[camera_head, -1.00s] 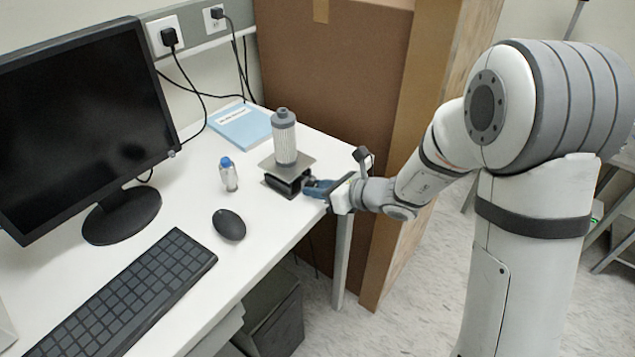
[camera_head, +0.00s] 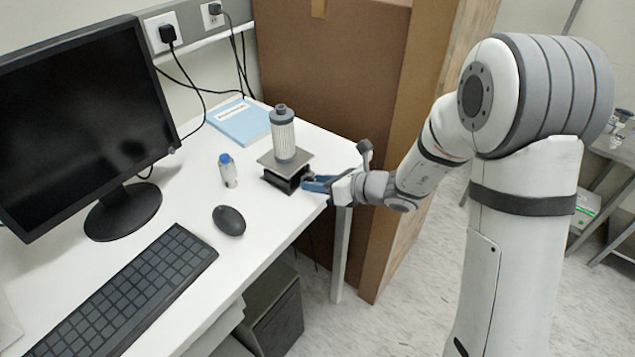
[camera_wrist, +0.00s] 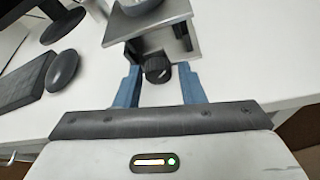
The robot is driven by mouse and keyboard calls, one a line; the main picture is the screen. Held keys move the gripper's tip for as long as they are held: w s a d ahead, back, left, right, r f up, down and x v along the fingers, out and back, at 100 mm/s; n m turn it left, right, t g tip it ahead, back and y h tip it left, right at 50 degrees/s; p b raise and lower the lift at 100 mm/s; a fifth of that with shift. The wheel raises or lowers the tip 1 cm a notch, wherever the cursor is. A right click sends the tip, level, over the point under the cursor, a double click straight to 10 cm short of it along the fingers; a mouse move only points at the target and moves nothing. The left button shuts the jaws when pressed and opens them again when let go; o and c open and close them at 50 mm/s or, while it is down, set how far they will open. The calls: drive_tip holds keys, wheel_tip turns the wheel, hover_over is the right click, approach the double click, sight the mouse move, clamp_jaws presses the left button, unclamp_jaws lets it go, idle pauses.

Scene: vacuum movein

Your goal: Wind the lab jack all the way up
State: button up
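The lab jack (camera_head: 286,172) stands near the right edge of the white desk, with a metal top plate and a dark, low body. My gripper (camera_head: 308,184) is at the jack's right side. In the wrist view my gripper (camera_wrist: 160,84) is open, its blue fingers on either side of the knob with gaps between them and it.
A small blue-capped bottle (camera_head: 228,170) and a black mouse (camera_head: 229,221) stand left of the jack. A keyboard (camera_head: 125,295), a monitor (camera_head: 85,115) and a blue booklet (camera_head: 240,122) are also on the desk. A large brown cardboard box (camera_head: 330,90) stands behind the desk's right end.

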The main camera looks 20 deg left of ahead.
drive_tip(key=v, duration=0.7)
drive_tip(key=shift+d+b, duration=0.3)
drive_tip(key=shift+o, duration=0.3)
drive_tip(key=shift+s+r, duration=0.1)
drive_tip(key=shift+r, duration=0.05)
